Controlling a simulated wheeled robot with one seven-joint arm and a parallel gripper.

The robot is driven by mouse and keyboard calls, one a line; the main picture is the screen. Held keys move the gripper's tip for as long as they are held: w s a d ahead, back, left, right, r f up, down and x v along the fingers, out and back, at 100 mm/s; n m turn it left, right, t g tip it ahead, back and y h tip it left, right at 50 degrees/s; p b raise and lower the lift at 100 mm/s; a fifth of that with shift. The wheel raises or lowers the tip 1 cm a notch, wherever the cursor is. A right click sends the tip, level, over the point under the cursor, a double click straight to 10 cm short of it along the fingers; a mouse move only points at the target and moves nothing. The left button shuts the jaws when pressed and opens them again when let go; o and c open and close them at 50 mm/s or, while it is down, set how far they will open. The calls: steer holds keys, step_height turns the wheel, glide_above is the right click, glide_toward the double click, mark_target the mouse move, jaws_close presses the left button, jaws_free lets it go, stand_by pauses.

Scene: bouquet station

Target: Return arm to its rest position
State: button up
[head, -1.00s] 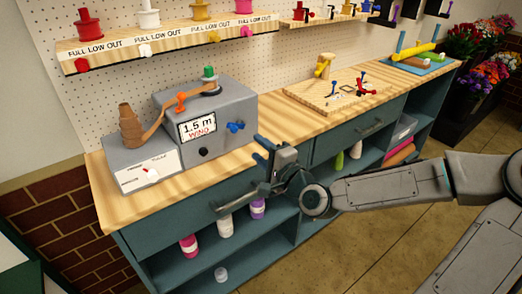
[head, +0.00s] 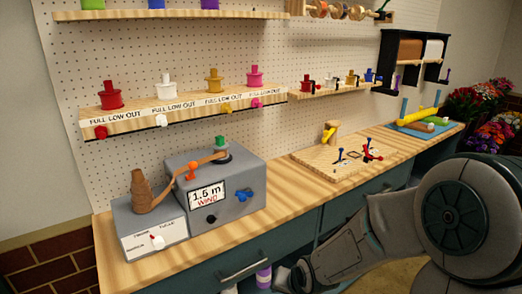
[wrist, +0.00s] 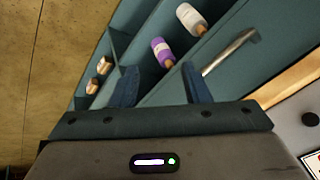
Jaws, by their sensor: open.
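My gripper (wrist: 160,88) shows in the wrist view with its two dark blue fingers apart and nothing between them. It faces the teal bench front, where a purple bottle (wrist: 163,52) and a white bottle (wrist: 191,19) sit on an open shelf beyond the fingers. In the head view my arm folds low at the right, in front of the bench, and the gripper itself is out of that frame.
The wooden bench top (head: 290,188) carries a grey winder box (head: 213,190) marked 1.5 m and a wooden board (head: 340,156) with small tools. A drawer handle (wrist: 231,52) sticks out near my fingers. Flowers (head: 490,103) stand at the far right.

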steer(key=s+d+r+n+g+h, duration=0.1)
steer(key=s+d+r, duration=0.3)
steer(key=s+r, duration=0.3)
steer(key=s+d+r+n+g+h+p, duration=0.1)
steer(key=s+d+r, duration=0.3)
steer(key=s+r, duration=0.3)
steer(key=shift+d+r+n+h, duration=0.15)
steer(key=shift+r+n+h, duration=0.15)
steer(key=shift+r, duration=0.6)
steer(key=shift+s, duration=0.1)
stand_by(0.4)
